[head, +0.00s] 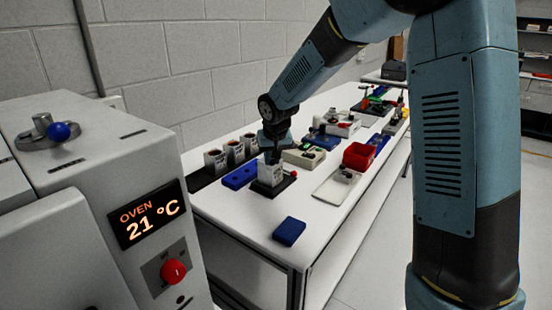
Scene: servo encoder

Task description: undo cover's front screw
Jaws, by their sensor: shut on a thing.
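My arm reaches over the white bench, and my gripper (275,155) points down at a small white and grey unit (269,174). The unit stands upright on a dark base plate (286,187) near the bench's front end. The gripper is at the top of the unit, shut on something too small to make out. The cover and its front screw cannot be told apart at this size. A small red part (293,173) shows at the right side of the unit.
Several similar units (215,160) stand in a row along the wall. A blue tray (241,176) lies left of the plate, a blue block (289,231) near the front edge. A red bin (358,156) and white tray (336,190) are to the right. An oven (100,190) stands at left.

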